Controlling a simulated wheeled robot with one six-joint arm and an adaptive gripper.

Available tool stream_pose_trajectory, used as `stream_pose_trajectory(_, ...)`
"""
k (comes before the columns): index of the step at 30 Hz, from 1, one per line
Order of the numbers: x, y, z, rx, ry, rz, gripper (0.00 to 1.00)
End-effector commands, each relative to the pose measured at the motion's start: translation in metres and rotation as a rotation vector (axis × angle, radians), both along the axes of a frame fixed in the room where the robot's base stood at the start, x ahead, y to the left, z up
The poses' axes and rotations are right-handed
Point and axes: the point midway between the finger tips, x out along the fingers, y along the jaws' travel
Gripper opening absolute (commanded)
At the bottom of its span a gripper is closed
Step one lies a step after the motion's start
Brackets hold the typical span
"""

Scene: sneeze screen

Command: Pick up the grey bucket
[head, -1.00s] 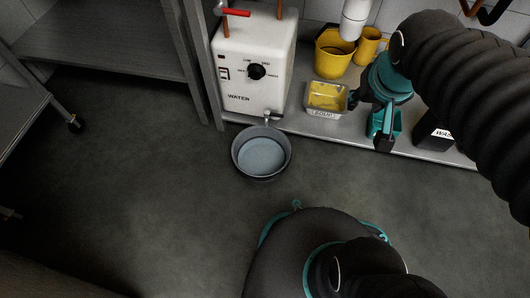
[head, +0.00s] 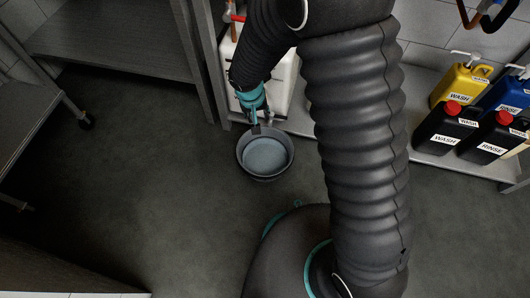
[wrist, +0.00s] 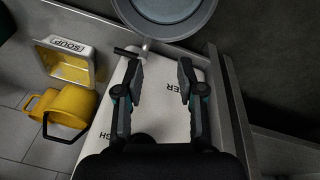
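The grey bucket (head: 265,172) stands upright on the dark floor in front of the white water heater, with a pale grey-blue inside. Its near part also shows at the top of the wrist view (wrist: 205,22). My gripper (head: 256,126) is at the bucket's far rim in the head view, between the bucket and the heater; I cannot tell if it touches. In the wrist view my gripper (wrist: 160,68) has its two fingers spread apart with nothing between them. The bucket lies beyond the fingertips there.
The white water heater (head: 283,75) with its tap (wrist: 146,46) stands close to the bucket. Black wash and rinse containers (head: 444,128) stand right on the low shelf. Floor left of the bucket is clear.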

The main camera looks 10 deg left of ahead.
Motion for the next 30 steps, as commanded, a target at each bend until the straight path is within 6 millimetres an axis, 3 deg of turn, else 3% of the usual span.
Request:
stream_pose_trajectory(1,-0.008,0.014,-0.021,-0.012,0.018,0.024,0.38)
stream_pose_trajectory(6,-0.031,0.050,-0.079,-0.030,0.050,0.075,0.38)
stream_pose_trajectory(11,-0.050,0.068,-0.116,-0.041,0.071,0.105,0.38)
stream_pose_trajectory(17,-0.058,0.074,-0.139,-0.045,0.080,0.117,0.38)
stream_pose_trajectory(30,-0.048,0.068,-0.209,-0.045,0.081,0.117,0.38)
